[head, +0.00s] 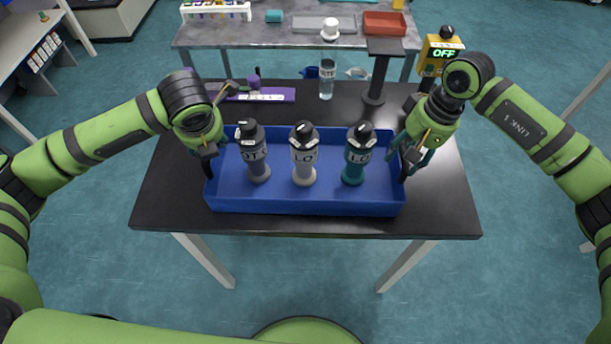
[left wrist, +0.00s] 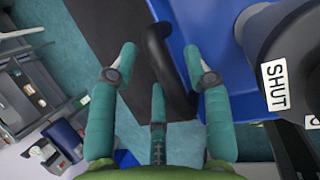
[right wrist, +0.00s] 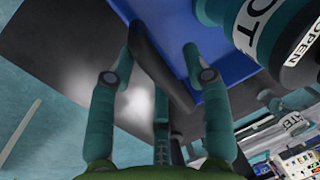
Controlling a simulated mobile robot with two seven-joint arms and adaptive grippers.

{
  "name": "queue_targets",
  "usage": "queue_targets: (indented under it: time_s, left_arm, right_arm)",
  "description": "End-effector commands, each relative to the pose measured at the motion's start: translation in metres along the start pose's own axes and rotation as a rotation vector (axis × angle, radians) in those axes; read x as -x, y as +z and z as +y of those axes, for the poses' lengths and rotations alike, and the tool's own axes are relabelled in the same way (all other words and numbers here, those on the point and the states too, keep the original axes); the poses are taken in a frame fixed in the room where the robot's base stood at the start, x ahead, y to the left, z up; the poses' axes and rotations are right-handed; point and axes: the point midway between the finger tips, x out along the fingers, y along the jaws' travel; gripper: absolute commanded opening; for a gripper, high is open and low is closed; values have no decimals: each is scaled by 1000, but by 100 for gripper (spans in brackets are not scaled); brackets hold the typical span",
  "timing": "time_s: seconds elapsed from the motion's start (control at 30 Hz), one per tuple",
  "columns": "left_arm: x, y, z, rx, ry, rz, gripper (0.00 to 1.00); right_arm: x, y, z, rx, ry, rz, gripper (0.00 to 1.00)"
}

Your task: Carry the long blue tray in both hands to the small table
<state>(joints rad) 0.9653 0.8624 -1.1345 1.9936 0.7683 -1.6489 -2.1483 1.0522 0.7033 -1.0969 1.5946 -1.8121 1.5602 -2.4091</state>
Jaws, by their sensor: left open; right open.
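The long blue tray (head: 300,205) lies on a black-topped table in the head view, with several labelled bottles standing in it. My left gripper (head: 207,160) is at the tray's left end. In the left wrist view its open fingers (left wrist: 165,65) are on either side of the tray's black handle (left wrist: 165,60), not closed on it. My right gripper (head: 408,160) is at the right end. In the right wrist view its open fingers (right wrist: 160,65) are on either side of the other black handle (right wrist: 155,65). Contact with the handles cannot be told.
Three bottles, grey (head: 258,168), white (head: 304,165) and teal (head: 355,165), stand upright in the tray. Behind it are a glass cylinder (head: 326,80), a dark stand (head: 375,85) and a yellow device reading OFF (head: 440,52). A grey table (head: 270,35) with a red tray (head: 384,24) stands farther back.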

Motion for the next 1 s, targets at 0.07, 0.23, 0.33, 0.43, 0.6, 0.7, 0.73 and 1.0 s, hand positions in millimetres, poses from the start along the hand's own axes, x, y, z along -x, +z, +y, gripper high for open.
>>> queue_targets:
  time_s: [0.07,0.23,0.33,0.43,0.6,0.7,0.73,1.0]
  left_arm:
    - [16,1,0,-2,-1,-7,49]
    - [53,1,0,-1,-2,-8,49]
    - [74,1,0,-2,-2,-6,49]
    - [90,0,0,-2,-1,-5,49]
    - [106,0,0,0,0,-3,49]
    - [109,0,0,0,0,-2,49]
    - [109,-1,0,0,0,-2,49]
    - [109,-1,0,0,0,-1,49]
  right_arm:
    - [0,0,0,0,0,0,49]
    - [0,0,0,0,0,0,49]
    - [0,0,0,0,0,0,49]
    - [0,0,0,0,0,0,49]
    - [0,0,0,0,0,0,49]
    - [5,0,0,0,-1,2,49]
    - [8,-1,0,0,0,2,49]
    - [61,-1,0,0,0,6,49]
